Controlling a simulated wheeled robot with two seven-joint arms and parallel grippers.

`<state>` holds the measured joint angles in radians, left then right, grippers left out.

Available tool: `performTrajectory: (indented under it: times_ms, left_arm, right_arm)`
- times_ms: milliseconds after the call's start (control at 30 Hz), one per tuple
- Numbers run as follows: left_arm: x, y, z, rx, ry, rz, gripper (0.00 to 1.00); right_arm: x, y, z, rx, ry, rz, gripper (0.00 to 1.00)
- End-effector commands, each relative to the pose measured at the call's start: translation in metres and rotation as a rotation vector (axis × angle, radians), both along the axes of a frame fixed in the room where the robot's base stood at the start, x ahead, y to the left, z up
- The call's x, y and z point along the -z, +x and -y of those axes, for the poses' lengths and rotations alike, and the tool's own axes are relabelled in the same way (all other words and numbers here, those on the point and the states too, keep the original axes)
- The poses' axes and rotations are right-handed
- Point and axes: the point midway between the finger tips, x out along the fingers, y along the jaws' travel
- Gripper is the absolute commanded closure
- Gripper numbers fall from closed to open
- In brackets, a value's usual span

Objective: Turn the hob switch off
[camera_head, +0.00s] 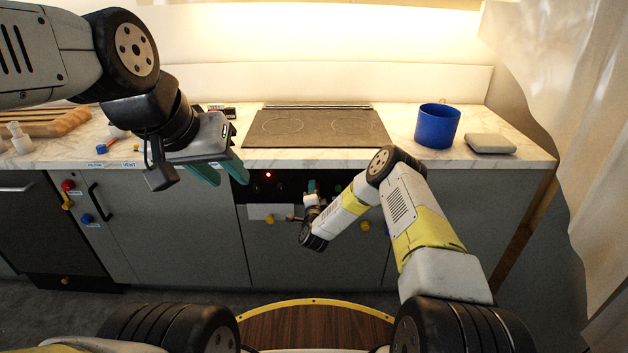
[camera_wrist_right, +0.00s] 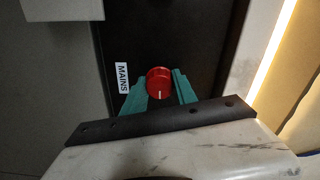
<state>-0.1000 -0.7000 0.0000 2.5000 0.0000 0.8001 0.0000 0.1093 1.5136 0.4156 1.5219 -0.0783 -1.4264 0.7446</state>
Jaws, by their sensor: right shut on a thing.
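In the right wrist view a round red knob (camera_wrist_right: 159,83) with a white mark pointing down sits on a dark panel (camera_wrist_right: 150,40), beside a white label reading MAINS (camera_wrist_right: 122,78). My right gripper (camera_wrist_right: 159,88) has its teal fingers shut on the knob's two sides. In the head view this gripper (camera_head: 311,188) is at the dark panel under the hob (camera_head: 320,127), and the knob is hidden there. A red light (camera_head: 268,174) glows on the panel to its left. My left gripper (camera_head: 222,172) is open and empty at the counter's front edge.
A blue pot (camera_head: 437,126) and a flat grey block (camera_head: 490,143) stand right of the hob. A red knob (camera_head: 68,185), yellow and blue handles and a black door handle (camera_head: 100,203) are on the left cabinet fronts. A sheer curtain (camera_head: 575,120) hangs at right.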

Motion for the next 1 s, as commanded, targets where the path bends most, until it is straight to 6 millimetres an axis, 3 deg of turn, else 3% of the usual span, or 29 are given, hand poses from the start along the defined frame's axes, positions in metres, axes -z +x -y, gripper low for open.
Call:
performTrajectory:
  times_ms: [633, 667, 767, 1000]
  left_arm:
    - [0.0000, 0.0000, 0.0000, 0.000, 0.000, 0.000, 0.64]
    - [0.0000, 0.0000, 0.0000, 0.000, 0.000, 0.000, 0.64]
    - [0.0000, 0.0000, 0.0000, 0.000, 0.000, 0.000, 0.64]
    - [0.0000, 0.0000, 0.0000, 0.000, 0.000, 0.000, 0.64]
  right_arm:
    - [0.0008, -0.0003, 0.0004, 0.000, 0.054, -0.002, 1.00]
    - [0.0008, -0.0003, 0.0004, 0.000, 0.054, -0.002, 0.64]
    - [0.0008, -0.0003, 0.0004, 0.000, 0.054, -0.002, 0.45]
    - [0.0006, -0.0002, 0.0003, 0.000, 0.053, -0.001, 0.45]
